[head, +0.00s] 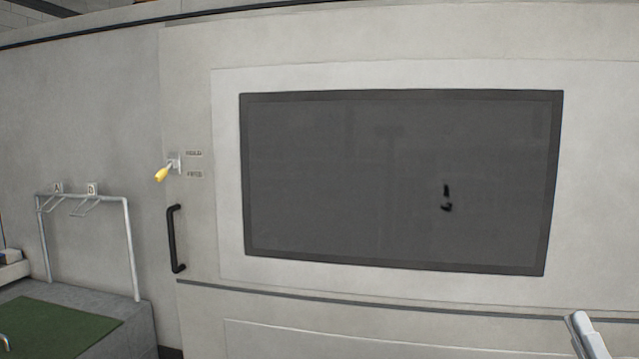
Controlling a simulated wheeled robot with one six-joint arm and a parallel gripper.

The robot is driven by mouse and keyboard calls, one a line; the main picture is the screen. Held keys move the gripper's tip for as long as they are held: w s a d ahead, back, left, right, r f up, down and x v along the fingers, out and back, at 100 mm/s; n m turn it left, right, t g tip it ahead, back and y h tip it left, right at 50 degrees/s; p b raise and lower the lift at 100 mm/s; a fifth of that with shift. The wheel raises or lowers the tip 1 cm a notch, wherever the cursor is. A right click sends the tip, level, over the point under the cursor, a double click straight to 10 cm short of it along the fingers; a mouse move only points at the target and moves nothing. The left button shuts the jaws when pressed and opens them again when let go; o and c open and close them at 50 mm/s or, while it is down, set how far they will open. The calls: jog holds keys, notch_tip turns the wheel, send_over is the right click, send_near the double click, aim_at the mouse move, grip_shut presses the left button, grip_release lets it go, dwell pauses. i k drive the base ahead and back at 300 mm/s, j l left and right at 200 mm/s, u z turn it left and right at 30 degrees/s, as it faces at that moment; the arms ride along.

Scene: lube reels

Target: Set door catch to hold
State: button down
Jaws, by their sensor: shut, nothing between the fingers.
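The door catch is a small lever with a yellow grip (161,174) on a pale metal mount (176,163), on the left part of the light grey door (225,180). The grip points down and to the left, out from the panel. Two small blurred labels sit right of it; the upper seems to read HOLD (194,154) and the lower FREE (194,175). My gripper is not clearly in view. A pale grey piece at the lower right edge looks like part of my arm, far from the catch. Nothing touches the catch.
A black bar handle (174,239) is below the catch. A large dark window (350,180) fills the door's middle. A metal rack (128,245) with hooks stands at left on a grey ledge with a green mat (55,328). The space before the catch looks clear.

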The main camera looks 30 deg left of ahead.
aim_at(162, 173)
jog(key=j+u, duration=0.1)
jog(key=u, duration=0.2)
jog(key=i+j+u, duration=0.1)
jog(key=u, duration=0.15)
jog(key=i+j+u, duration=0.3)
jog(key=i+j, duration=0.35)
jog(key=j, duration=0.2)
jog(key=i+j+u, duration=0.3)
jog(key=i+j, duration=0.8)
